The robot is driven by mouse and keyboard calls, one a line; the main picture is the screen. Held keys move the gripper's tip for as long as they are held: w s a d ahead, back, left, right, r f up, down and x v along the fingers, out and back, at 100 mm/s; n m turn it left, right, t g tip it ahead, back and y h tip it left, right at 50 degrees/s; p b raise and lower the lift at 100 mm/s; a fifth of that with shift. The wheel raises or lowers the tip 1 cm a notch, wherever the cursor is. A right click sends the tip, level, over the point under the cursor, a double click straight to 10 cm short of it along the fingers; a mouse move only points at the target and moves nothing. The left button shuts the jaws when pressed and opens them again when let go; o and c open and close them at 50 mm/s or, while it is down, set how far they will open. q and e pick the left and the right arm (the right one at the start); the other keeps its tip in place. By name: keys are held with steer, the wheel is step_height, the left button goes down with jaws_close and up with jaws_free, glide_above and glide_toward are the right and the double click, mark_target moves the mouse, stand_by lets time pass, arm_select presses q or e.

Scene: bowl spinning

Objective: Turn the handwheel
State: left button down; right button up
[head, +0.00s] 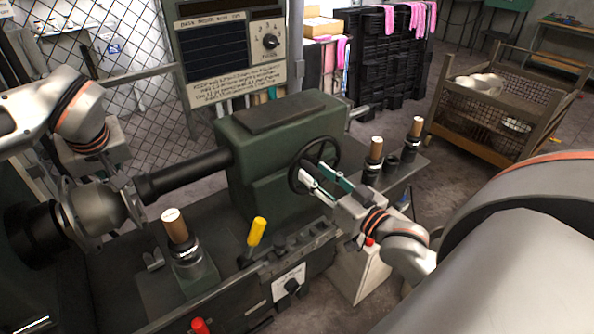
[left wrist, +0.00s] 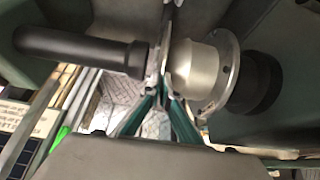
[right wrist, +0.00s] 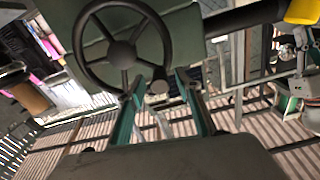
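The handwheel (head: 292,177) is a dark spoked wheel on the front of the green tailstock (head: 246,150). In the right wrist view, its rim (right wrist: 166,45) and a small knob (right wrist: 157,87) low on the rim show clearly. My right gripper (head: 318,174) is at the wheel's lower part. Its fingers (right wrist: 157,88) are apart, one on each side of the knob; whether they touch it I cannot tell. My left gripper (left wrist: 163,85) has its fingertips close together on a thin metal disc (left wrist: 158,55), between the dark tailstock shaft (left wrist: 80,50) and the rounded metal form (left wrist: 196,70).
A wooden-topped tool post (head: 175,228) and a yellow-handled lever (head: 256,232) stand on the lathe's front. More wooden-topped posts (head: 375,150) stand right of the wheel. A cart (head: 478,130) is at the back right, with open floor before it.

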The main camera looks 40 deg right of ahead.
steer(key=shift+w, duration=1.15)
jaws_close()
steer(key=shift+a+f, duration=0.1)
